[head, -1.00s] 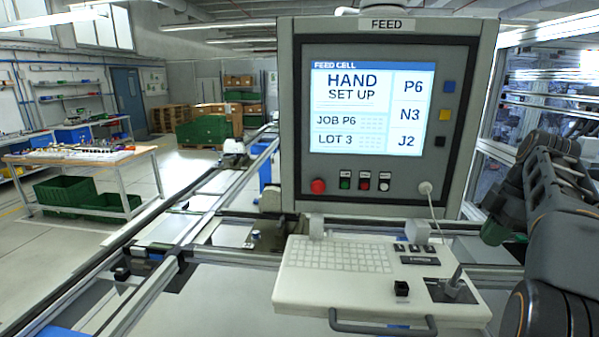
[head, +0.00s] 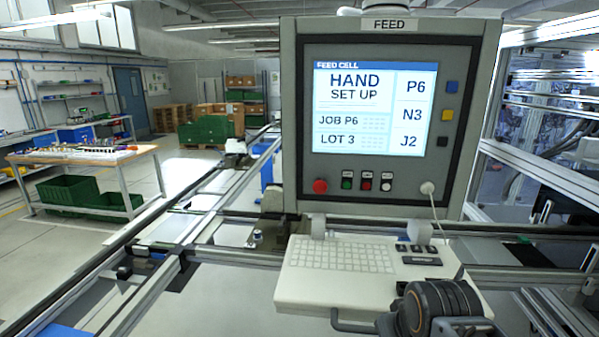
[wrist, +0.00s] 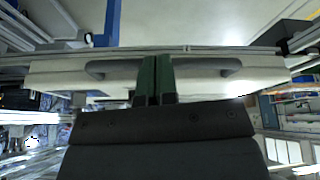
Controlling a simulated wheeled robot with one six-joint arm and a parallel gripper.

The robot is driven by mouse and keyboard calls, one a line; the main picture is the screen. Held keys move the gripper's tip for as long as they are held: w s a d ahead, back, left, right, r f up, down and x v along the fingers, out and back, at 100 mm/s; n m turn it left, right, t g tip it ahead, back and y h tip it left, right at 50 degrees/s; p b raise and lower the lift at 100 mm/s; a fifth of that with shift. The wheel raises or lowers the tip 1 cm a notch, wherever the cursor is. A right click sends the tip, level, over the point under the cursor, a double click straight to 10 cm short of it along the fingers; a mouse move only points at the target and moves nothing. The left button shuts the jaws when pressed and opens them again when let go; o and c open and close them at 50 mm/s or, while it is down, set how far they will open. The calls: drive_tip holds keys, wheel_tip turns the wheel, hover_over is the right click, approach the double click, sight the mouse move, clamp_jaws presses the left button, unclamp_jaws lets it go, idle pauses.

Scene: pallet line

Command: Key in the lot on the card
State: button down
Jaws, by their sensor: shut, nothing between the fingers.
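The FEED panel (head: 470,90) stands upright in the head view. Its lit screen (head: 375,108) reads HAND SET UP, JOB P6 and LOT 3, with P6, N3 and J2 down the right side. A pale keyboard tray (head: 290,285) juts out below it, with a block of keys (head: 343,255). My arm covers the tray's front right part. In the wrist view my gripper (wrist: 156,62) has its green fingers shut and empty, in front of the tray's pale edge (wrist: 55,75) and dark handle (wrist: 110,68). Contact cannot be told. I see no separate card.
A red knob (head: 320,186) and several small buttons line the panel's lower edge. Blue, yellow (head: 447,115) and black squares sit right of the screen. Metal rails (head: 235,256) run left of and behind the tray. A workbench (head: 75,155) with green bins stands far left.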

drive_tip(key=shift+m, duration=0.6)
drive_tip(key=f, duration=0.1)
drive_tip(key=f+b, duration=0.1)
drive_tip(key=f, duration=0.1)
drive_tip(key=s+f+b, duration=0.1)
drive_tip(key=shift+a+f, duration=0.35)
drive_tip(key=shift+f, duration=0.05)
idle(2.3)
